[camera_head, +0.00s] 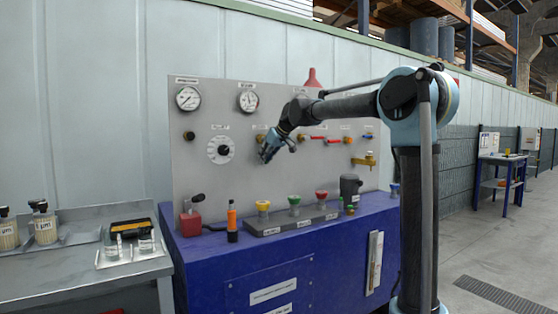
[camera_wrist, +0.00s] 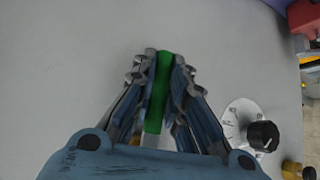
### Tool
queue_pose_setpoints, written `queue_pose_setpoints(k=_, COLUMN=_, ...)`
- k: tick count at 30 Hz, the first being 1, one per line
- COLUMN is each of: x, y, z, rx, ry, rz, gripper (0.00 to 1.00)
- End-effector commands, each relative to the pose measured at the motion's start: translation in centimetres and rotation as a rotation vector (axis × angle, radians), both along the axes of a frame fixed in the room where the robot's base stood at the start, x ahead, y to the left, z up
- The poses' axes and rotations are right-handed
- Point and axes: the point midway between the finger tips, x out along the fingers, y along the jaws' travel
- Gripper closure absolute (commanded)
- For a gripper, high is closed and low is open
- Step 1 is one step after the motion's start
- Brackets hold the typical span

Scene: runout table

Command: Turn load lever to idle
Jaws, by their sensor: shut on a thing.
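My gripper (camera_head: 268,153) is in front of the upright grey panel (camera_head: 200,105), just right of the round dial. In the wrist view my gripper (camera_wrist: 162,85) is shut on a green lever handle (camera_wrist: 163,75), with the fingers on both sides of it. A pale stem shows below the green part. The handle's tip points away from my wrist. The lever is hidden behind my gripper in the head view. I can read no label that marks it as the load lever, and its base is mostly hidden by my gripper.
A black knob on a white dial (camera_wrist: 263,135) lies right of my gripper in the wrist view.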

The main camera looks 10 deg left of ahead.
Motion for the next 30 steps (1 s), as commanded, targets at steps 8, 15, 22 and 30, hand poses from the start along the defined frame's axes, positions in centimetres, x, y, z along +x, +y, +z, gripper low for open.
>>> queue_pose_setpoints(k=8, x=-0.44, y=1.52, z=0.45, rx=0.026, ry=0.007, rz=0.010, gripper=1.00)
queue_pose_setpoints(k=15, x=-0.48, y=1.61, z=0.43, rx=0.026, ry=0.007, rz=0.010, gripper=1.00)
queue_pose_setpoints(k=22, x=-0.56, y=1.56, z=0.32, rx=0.023, ry=0.008, rz=0.012, gripper=0.66)
queue_pose_setpoints(k=30, x=-0.66, y=1.42, z=0.25, rx=0.021, ry=0.009, rz=0.013, gripper=0.66)
